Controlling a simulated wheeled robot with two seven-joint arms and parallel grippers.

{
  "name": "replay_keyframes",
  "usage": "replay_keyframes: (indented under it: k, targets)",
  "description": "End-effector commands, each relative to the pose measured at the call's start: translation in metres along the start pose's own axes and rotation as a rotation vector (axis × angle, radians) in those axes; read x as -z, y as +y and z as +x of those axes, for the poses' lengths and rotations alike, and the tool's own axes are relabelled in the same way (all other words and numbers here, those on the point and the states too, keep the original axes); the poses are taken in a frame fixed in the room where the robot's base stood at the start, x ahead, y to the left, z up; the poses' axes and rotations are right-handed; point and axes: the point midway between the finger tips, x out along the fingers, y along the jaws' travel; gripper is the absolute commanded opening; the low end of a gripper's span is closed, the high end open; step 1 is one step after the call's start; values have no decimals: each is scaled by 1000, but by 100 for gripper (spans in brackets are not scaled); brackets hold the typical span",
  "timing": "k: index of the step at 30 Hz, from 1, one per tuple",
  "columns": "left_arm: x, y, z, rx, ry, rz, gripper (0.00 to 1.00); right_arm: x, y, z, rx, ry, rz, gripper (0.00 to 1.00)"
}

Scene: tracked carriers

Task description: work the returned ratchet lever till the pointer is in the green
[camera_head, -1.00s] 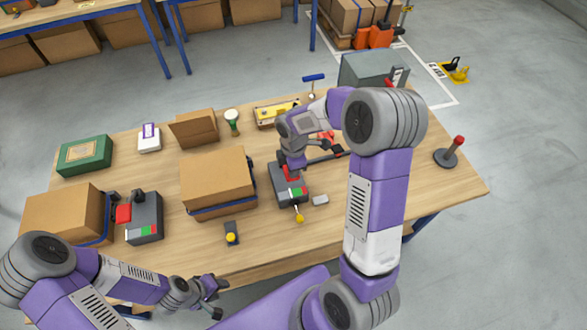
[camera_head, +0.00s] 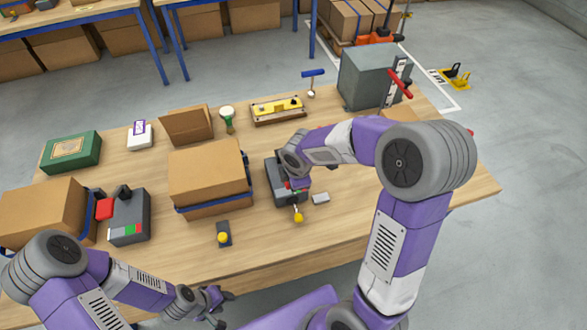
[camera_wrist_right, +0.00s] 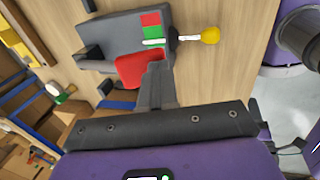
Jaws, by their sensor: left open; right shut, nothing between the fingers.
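The middle ratchet unit (camera_head: 277,172) is a dark grey block on the table, with a yellow-knobbed stem (camera_head: 298,216) at its front. In the right wrist view, its face has a red patch (camera_wrist_right: 150,19) and a green patch (camera_wrist_right: 153,31). A white pointer (camera_wrist_right: 152,42) lies across the green patch's lower part. My right gripper (camera_wrist_right: 157,70) is shut and empty, its tips beside the unit's red lever grip (camera_wrist_right: 132,70); I cannot tell whether they touch. In the head view my forearm hides these tips. My left gripper (camera_head: 215,301) is open and empty, off the table's front edge.
A strapped carton (camera_head: 205,172) stands left of the unit. Further left is a second grey unit (camera_head: 131,212) beside another carton (camera_head: 42,212). A small yellow-knobbed block (camera_head: 223,236) and a grey piece (camera_head: 321,198) lie near the front. A grey cabinet (camera_head: 362,75) stands back right.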

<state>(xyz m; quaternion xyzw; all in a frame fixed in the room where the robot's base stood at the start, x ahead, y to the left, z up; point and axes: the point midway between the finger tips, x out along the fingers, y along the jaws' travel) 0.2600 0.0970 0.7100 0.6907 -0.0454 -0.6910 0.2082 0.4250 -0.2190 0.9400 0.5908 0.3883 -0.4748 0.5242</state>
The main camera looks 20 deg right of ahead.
Motion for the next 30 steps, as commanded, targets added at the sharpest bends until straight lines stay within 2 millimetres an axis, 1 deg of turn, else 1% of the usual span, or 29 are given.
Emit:
replay_keyframes:
  k: [1,6,12,22,30]
  targets:
    - [0,-2,5,0,1,0,43,0,-3,5,1,0,1,0]
    - [1,-5,13,0,1,1,43,0,-9,15,0,0,2,0]
    - [1,-7,19,0,1,1,43,-1,-13,22,2,0,1,0]
    - [1,-7,20,0,1,1,43,-1,-18,26,14,-3,1,0]
    - [1,-7,19,0,1,1,43,-2,-18,24,15,-4,3,0]
